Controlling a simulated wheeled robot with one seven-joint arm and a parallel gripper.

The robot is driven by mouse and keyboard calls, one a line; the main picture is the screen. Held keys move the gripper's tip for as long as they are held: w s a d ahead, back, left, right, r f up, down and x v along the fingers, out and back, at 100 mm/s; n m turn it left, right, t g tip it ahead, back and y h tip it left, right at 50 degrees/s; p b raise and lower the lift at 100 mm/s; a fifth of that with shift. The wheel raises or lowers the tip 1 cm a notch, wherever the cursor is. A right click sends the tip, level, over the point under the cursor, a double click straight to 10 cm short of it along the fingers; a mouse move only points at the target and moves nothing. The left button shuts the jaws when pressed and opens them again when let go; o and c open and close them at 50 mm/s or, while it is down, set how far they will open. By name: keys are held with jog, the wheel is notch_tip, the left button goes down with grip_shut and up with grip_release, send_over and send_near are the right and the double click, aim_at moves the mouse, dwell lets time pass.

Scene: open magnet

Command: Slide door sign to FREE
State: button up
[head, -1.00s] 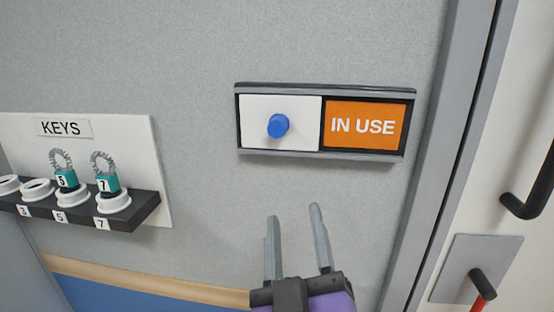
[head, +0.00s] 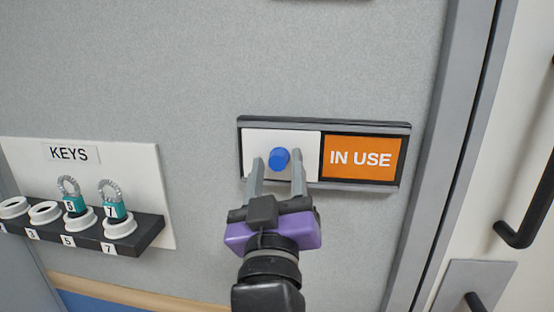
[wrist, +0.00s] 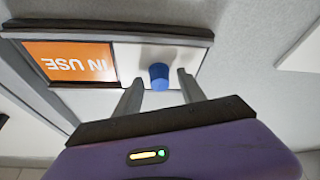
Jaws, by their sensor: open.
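The door sign (head: 324,184) is a dark-framed slider on the grey wall. Its white sliding panel (head: 254,143) covers the left half, and the orange IN USE field (head: 361,158) shows on the right. A blue knob (head: 279,159) sticks out of the white panel; it also shows in the wrist view (wrist: 159,76). My gripper (head: 277,164) is open, with one finger on each side of the knob in the head view. In the wrist view the knob sits between and just beyond the fingertips. I cannot tell whether a finger touches it.
A KEYS board (head: 135,170) with a dark shelf of white ring holders and teal key tags (head: 75,205) hangs at the left. A door frame (head: 440,180) and a door with a black handle (head: 530,215) stand at the right. The wall around the sign is clear.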

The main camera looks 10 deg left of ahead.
jog(key=shift+w, duration=0.15)
grip_shut()
dwell(1.4)
